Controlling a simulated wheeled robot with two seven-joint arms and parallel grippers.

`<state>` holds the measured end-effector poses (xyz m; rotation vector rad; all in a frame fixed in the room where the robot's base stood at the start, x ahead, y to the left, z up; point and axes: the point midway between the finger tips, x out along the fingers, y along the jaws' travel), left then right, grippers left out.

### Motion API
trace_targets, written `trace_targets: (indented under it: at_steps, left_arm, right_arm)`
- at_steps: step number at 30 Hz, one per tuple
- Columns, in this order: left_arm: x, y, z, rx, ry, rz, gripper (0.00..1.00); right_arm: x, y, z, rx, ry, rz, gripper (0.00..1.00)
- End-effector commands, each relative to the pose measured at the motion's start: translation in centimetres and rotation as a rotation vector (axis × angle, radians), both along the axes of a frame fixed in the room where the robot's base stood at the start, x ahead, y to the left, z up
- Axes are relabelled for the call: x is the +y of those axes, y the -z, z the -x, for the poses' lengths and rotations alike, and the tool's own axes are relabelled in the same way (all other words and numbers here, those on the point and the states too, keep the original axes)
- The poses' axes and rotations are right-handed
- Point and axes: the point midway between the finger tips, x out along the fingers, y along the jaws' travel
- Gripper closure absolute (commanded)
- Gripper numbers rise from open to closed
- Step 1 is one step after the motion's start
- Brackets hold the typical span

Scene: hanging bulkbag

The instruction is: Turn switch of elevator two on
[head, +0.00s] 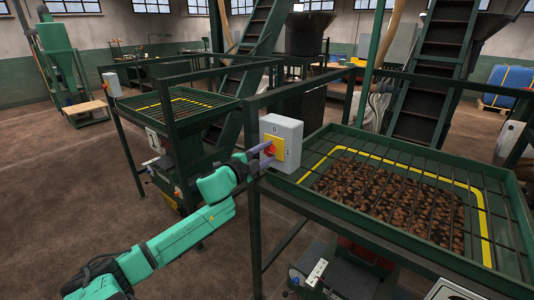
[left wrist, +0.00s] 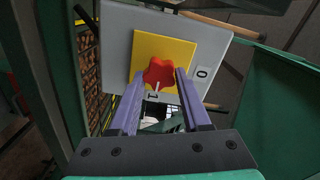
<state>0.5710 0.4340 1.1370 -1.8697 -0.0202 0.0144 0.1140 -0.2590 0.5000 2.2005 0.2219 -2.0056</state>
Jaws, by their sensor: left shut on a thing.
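The switch box (head: 283,128) is light grey with a yellow plate and a red knob (head: 269,150), mounted on the green frame at the near grate. My left gripper (head: 266,153) is at the knob, coming from the left. In the left wrist view its two purple fingers (left wrist: 160,92) are on either side of the red star-shaped knob (left wrist: 159,72), shut on it. A "0" label (left wrist: 203,73) lies right of the knob, and a "1" label (left wrist: 152,96) lies below it, between the fingers. The knob's exact pointing is hard to tell. My right gripper is not in view.
The green hopper (head: 330,210) with a bar grate and brown contents stands right of the switch. Another machine (head: 175,105) with its own grey switch box (head: 112,84) stands farther left.

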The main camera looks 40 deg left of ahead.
Motion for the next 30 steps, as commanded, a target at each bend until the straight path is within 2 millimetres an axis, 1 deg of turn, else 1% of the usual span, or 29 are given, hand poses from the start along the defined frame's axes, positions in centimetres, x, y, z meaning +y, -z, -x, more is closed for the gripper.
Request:
trace_targets:
  at_steps: [6, 7, 9, 20, 23, 26, 30]
  left_arm:
    - [0.0, 0.0, 0.0, 0.001, -0.001, -0.003, 1.0]
    - [0.0, 0.0, 0.0, 0.001, -0.001, -0.003, 0.45]
    - [0.0, 0.0, 0.0, 0.0, -0.001, -0.003, 0.22]
    - [0.0, 0.1, 0.2, 0.001, -0.001, 0.0, 0.22]
    - [0.0, 0.3, 1.0, 0.003, 0.0, 0.001, 0.22]
    - [0.0, 0.4, 2.2, 0.004, 0.0, 0.001, 0.22]
    - [-0.1, 0.4, 4.7, 0.005, 0.001, 0.002, 0.22]
  right_arm:
    - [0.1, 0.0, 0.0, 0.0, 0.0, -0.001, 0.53]
    - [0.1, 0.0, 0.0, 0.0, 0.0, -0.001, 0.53]
    - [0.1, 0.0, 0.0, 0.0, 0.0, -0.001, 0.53]
    - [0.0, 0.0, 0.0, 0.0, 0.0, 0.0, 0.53]
    - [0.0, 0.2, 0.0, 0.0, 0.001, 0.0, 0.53]
    - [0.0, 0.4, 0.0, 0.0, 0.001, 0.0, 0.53]
    - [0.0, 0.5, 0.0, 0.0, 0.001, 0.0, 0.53]
